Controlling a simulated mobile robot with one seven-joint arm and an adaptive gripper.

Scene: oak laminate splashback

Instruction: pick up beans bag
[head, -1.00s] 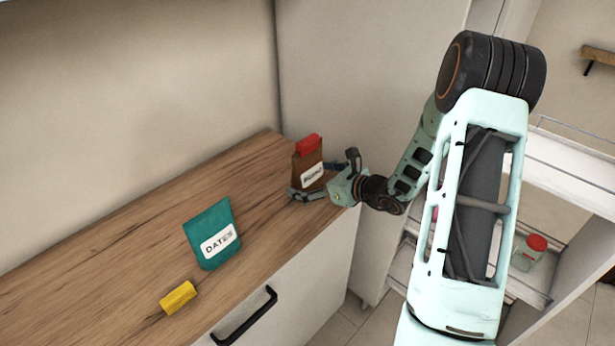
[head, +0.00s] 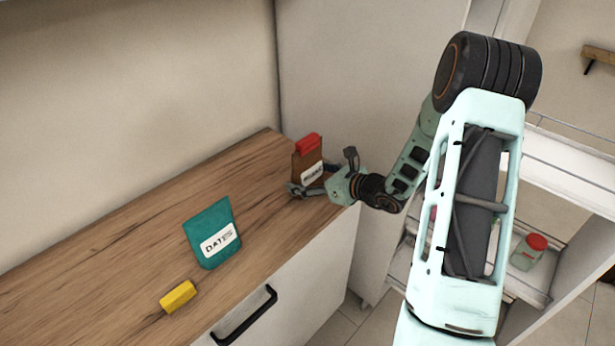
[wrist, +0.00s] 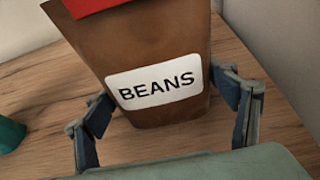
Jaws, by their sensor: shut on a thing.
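The beans bag (head: 306,165) is brown with a red top and a white label, and stands upright at the far right end of the wooden counter. In the wrist view the bag (wrist: 150,60) fills the middle, its label reading BEANS. My gripper (head: 308,184) reaches in from the right, low on the bag. In the wrist view my gripper's fingers (wrist: 168,112) are on both sides of the bag, shut on it near its lower part. The bag's base appears to be at the counter; I cannot tell if there is a gap beneath.
A teal DATES bag (head: 212,233) stands on the wooden counter (head: 110,250), with a small yellow block (head: 178,297) in front of it. A tall pale panel (head: 350,80) rises behind the beans bag. A red-lidded jar (head: 529,252) sits on a shelf at the right.

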